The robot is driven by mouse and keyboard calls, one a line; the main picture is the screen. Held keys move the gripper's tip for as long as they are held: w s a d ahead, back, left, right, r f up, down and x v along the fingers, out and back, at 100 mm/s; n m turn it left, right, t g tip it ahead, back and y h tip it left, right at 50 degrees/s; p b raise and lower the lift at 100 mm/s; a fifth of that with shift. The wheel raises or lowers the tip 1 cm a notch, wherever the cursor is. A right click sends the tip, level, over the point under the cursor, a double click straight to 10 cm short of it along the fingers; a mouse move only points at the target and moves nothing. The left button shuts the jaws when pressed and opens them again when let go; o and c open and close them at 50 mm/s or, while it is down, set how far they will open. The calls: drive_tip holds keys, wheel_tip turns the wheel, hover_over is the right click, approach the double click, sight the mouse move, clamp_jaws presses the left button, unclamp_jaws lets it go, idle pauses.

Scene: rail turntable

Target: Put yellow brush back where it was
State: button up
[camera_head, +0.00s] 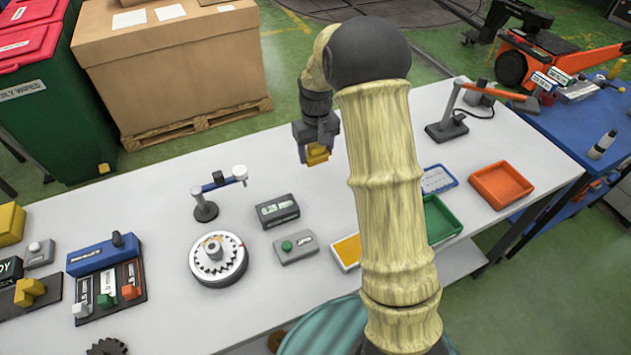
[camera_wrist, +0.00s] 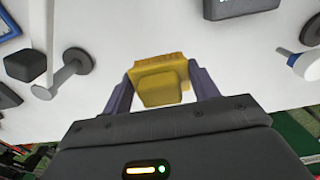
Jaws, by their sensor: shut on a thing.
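The yellow brush (camera_head: 317,154) is held in my gripper (camera_head: 316,146), above the back part of the white table. In the wrist view the yellow brush (camera_wrist: 158,80) sits between the two fingers of my gripper (camera_wrist: 160,85), which press on its sides. White table surface shows beyond it. Another yellow block-like thing (camera_head: 29,292) lies on a dark base at the left of the table; I cannot tell what it is. My arm hides part of the table's middle.
On the table (camera_head: 150,205) stand a round gear dial (camera_head: 218,258), a black display box (camera_head: 278,211), a grey box with a green button (camera_head: 296,247), a yellow tray (camera_head: 347,251), a green tray (camera_head: 441,220), an orange tray (camera_head: 500,185) and an orange lamp-like stand (camera_head: 449,125).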

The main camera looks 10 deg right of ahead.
drive_tip(key=p, duration=0.1)
hover_over(316, 184)
drive_tip(key=shift+f, duration=3.1)
drive_tip(key=shift+f+p, duration=0.4)
drive_tip(key=shift+f, duration=1.5)
drive_tip(key=shift+f, duration=0.1)
drive_tip(key=o, duration=0.9)
wheel_tip(316, 184, up, 12)
drive_tip(key=shift+r+b, duration=0.15)
drive_tip(key=shift+b, duration=0.95)
